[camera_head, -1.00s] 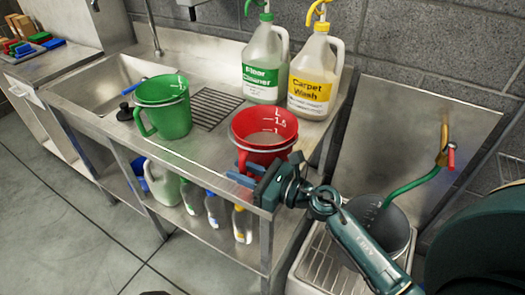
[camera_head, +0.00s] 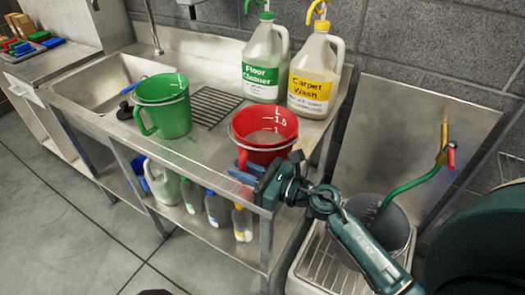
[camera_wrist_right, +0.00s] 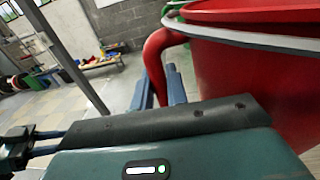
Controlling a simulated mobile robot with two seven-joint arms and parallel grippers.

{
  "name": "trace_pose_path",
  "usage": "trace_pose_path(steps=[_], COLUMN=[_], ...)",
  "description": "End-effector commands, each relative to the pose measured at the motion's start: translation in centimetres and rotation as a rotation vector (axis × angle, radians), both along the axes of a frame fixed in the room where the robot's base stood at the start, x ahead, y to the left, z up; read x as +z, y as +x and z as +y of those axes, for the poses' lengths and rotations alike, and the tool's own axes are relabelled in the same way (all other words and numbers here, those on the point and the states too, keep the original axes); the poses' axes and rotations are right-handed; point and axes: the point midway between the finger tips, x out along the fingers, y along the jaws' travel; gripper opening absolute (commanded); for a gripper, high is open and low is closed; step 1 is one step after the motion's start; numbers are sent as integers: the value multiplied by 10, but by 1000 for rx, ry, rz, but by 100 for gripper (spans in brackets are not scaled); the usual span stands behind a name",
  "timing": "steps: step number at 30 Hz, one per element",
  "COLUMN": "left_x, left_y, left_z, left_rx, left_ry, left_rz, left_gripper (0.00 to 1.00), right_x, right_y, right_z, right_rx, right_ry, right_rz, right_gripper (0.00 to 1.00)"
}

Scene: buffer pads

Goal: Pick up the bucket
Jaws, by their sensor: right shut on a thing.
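A dark grey bucket (camera_head: 397,232) stands in the low basin at the right, partly hidden behind my right arm. A red measuring jug (camera_head: 270,150) is at the front edge of the steel counter. My right gripper (camera_head: 244,176) is at the jug's handle, shut on it. In the right wrist view, the blue fingers (camera_wrist_right: 160,88) close around the red handle (camera_wrist_right: 156,62), and the jug's body (camera_wrist_right: 260,85) fills the right side. Whether the jug's base touches the counter is hard to tell. My left gripper is not in view.
A green jug (camera_head: 165,115) stands left on the counter (camera_head: 205,150). Floor cleaner (camera_head: 262,75) and carpet wash (camera_head: 312,90) bottles stand behind the red jug. A green hose (camera_head: 408,187) hangs over the grey bucket. Several bottles stand on the lower shelf.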

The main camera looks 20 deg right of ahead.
Motion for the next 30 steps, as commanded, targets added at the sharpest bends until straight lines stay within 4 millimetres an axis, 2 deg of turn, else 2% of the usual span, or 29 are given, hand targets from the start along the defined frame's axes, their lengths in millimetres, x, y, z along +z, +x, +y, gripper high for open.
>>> trace_pose_path(steps=[30], left_x=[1], left_y=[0], left_z=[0], left_rx=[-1], left_ry=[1], left_rz=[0], left_gripper=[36], right_x=[5], right_y=[0], right_z=[0], right_rx=[1], right_ry=[4], right_rz=[-3], right_gripper=[0])
